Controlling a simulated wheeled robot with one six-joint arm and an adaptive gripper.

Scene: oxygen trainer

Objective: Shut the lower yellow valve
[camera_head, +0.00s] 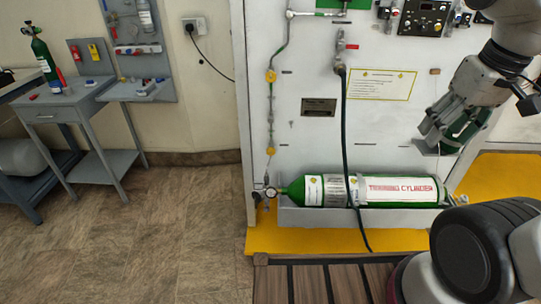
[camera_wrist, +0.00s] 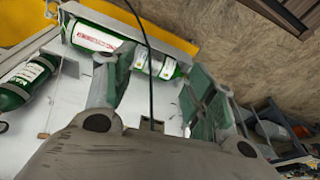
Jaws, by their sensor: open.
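The lower yellow valve (camera_head: 270,151) sits on a thin vertical pipe at the left side of the white panel (camera_head: 310,140). An upper yellow valve (camera_head: 271,76) is on the same pipe above it. The handle positions are too small to tell. My gripper (camera_head: 436,138) is open and empty, well to the right of the valve, in front of the panel's right side. The wrist view shows its two fingers spread apart (camera_wrist: 158,85), with panel and hose between them. I cannot make out the lower valve in the wrist view.
A green cylinder (camera_head: 402,188) lies in a grey tray below; it also shows in the wrist view (camera_wrist: 95,38). Another green cylinder (camera_wrist: 25,80) is at the panel's right. A black hose (camera_head: 345,130) hangs between gripper and valve. Grey tables (camera_head: 70,100) stand left; the floor before them is clear.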

